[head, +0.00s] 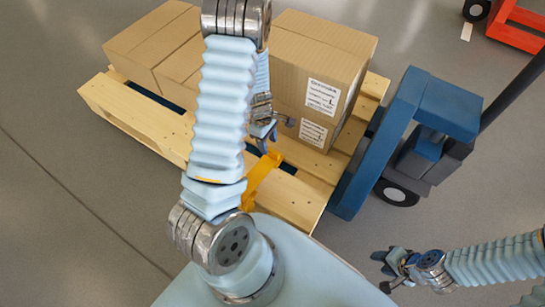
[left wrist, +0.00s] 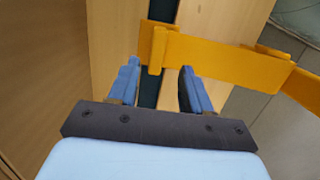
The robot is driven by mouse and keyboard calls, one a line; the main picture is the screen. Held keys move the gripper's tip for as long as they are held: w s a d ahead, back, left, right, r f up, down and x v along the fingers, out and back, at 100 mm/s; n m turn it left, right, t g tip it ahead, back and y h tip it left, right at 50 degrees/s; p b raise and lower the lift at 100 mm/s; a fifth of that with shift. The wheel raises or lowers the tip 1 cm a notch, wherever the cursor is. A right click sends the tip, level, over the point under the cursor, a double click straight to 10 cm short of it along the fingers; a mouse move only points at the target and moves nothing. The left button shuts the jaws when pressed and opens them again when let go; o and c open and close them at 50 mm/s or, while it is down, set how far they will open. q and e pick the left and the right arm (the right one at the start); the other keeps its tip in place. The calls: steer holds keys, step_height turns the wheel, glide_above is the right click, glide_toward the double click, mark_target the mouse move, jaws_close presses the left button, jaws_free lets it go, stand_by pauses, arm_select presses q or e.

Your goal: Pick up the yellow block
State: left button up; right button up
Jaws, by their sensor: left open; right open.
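The yellow block (head: 261,172) is a long orange-yellow piece at the near edge of the wooden pallet, partly hidden by my left arm in the head view. In the left wrist view the yellow block (left wrist: 225,57) runs from the upper middle to the right edge, with a short upright part at its left end. My left gripper (head: 265,134) is over the pallet, beyond the block. In the left wrist view its two blue fingers (left wrist: 160,82) are apart, with the block's left end just ahead of the gap. My right gripper (head: 386,268) is open and empty above the floor.
Cardboard boxes (head: 313,67) stand on the wooden pallet (head: 130,118), close to my left gripper. A blue pallet jack (head: 440,103) stands at the pallet's right. A red-orange cart (head: 516,26) is at the far right. The floor (head: 60,210) at left is clear.

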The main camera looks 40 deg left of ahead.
mark_target(272, 150)
arm_select(q)
steer(key=f, duration=0.1)
steer(key=d+f+b, duration=0.1)
steer(key=f, duration=0.3)
steer(key=shift+w+d+f+b, duration=0.15)
steer(key=shift+w+b, duration=0.15)
steer(key=shift+w, duration=0.05)
steer(key=shift+c, duration=0.2)
jaws_close()
